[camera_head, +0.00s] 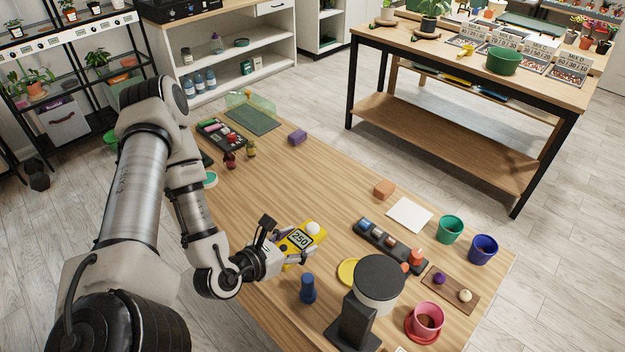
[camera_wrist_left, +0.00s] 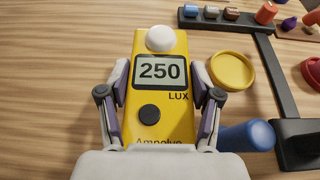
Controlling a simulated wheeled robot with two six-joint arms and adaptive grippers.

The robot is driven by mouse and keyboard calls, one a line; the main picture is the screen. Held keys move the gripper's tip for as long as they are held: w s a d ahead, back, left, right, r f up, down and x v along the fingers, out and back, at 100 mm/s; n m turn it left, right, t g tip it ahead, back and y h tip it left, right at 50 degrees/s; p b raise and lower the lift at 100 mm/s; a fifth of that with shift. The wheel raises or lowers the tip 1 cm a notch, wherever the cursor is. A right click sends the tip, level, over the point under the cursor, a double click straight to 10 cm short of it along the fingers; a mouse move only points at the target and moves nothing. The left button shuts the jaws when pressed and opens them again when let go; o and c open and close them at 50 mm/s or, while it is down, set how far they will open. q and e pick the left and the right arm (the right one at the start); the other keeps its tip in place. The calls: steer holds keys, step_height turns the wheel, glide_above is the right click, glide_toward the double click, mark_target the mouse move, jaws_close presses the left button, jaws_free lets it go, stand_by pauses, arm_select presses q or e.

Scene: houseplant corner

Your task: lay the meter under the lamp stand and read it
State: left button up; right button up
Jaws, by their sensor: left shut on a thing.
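The yellow light meter (camera_head: 299,238) has a white dome and a display that reads 250; in the left wrist view the meter (camera_wrist_left: 158,95) reads 250 LUX. My left gripper (camera_head: 290,245) is shut on it, with one finger along each side. I cannot tell whether the meter touches the table. The lamp stand (camera_head: 352,325) is black with a round, dark-topped head (camera_head: 380,274), at the table's near side, right of the meter. Its black base (camera_wrist_left: 298,148) shows at the right of the left wrist view. The meter is apart from it. My right gripper is out of view.
A blue knobbed object (camera_head: 308,289) and a yellow saucer (camera_head: 347,271) lie between meter and lamp stand. A black rack (camera_head: 372,240) with small items, a white card (camera_head: 409,214) and coloured pots, including a green one (camera_head: 450,229), lie beyond. The table's middle (camera_head: 290,185) is clear.

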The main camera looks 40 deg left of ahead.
arm_select(q)
steer(key=w+b, duration=0.1)
steer(key=w+a+b, duration=0.1)
steer(key=w+b, duration=0.1)
steer(key=b, duration=0.1)
steer(key=shift+a+f, duration=0.25)
steer(key=shift+f, duration=0.1)
steer(key=b, duration=0.1)
glide_above(316, 214)
steer(key=shift+s+d+f, duration=0.15)
steer(key=shift+f, duration=0.15)
steer(key=shift+w+f, duration=0.2)
steer(key=shift+f, duration=0.1)
step_height(316, 214, down, 3)
steer(key=shift+r+b, duration=0.15)
steer(key=shift+b, duration=0.45)
steer(key=shift+f, duration=0.25)
steer(key=o, duration=1.4)
